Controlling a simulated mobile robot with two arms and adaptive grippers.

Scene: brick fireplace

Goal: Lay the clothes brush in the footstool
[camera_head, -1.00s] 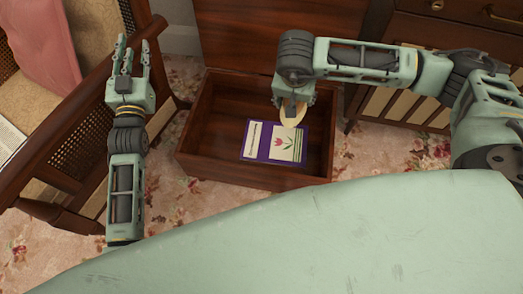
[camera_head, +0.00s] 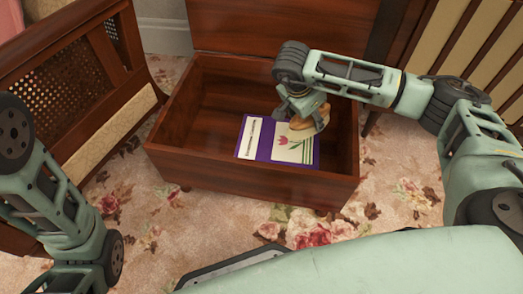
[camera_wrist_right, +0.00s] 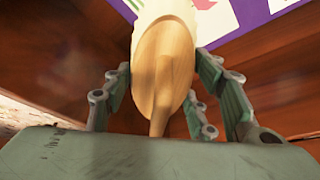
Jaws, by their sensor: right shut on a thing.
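The clothes brush (camera_head: 322,117) is a tan wooden piece; it fills the middle of the right wrist view (camera_wrist_right: 165,65). My right gripper (camera_head: 304,111) is shut on it, with its fingers on both sides of the wood in the right wrist view (camera_wrist_right: 160,88). The footstool (camera_head: 240,185) is an open, dark wooden box on the floor with its lid up at the back. The gripper and brush are over the right part of its inside. I cannot tell whether the brush touches anything below. My left arm shows at the left edge, its gripper out of view.
A purple booklet with a tulip (camera_head: 251,146) lies inside the footstool, close below the brush. The left part of the box floor is bare. A cane-sided wooden seat (camera_head: 75,62) stands at the left, and slatted furniture (camera_head: 470,50) at the right.

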